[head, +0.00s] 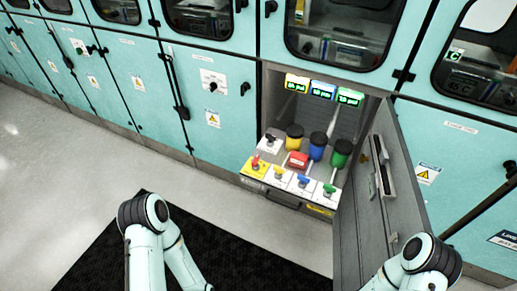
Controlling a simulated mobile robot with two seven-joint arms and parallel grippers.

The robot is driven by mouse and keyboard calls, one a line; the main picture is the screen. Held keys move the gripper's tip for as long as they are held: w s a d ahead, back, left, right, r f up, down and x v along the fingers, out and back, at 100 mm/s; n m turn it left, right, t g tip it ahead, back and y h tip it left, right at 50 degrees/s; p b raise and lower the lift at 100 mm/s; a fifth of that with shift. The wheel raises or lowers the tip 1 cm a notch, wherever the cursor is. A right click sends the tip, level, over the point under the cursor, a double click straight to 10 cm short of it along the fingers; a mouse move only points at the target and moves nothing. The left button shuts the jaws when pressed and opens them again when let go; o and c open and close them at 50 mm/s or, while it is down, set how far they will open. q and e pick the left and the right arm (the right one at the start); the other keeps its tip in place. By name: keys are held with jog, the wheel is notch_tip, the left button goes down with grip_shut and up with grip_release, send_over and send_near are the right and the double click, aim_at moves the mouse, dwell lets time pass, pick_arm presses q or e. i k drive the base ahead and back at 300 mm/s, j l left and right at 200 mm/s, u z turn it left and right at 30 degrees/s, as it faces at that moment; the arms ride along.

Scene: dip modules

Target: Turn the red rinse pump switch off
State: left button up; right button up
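A dark switch (270,139) stands on a white plate just behind the red one. Parts of both my arms show at the bottom edge, apart from the panel. Neither gripper is in view.
The open grey door (385,190) borders the panel's right side. A black mat (235,260) covers the floor in front.

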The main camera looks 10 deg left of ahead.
aim_at(254, 162)
jog(key=i+j+z, duration=0.15)
jog(key=j+z, duration=0.3)
jog(key=i+j+z, duration=0.1)
jog(key=j+z, duration=0.15)
jog(key=z, duration=0.2)
jog(key=j+z, duration=0.25)
jog(key=j, duration=0.8)
jog(key=i, duration=0.05)
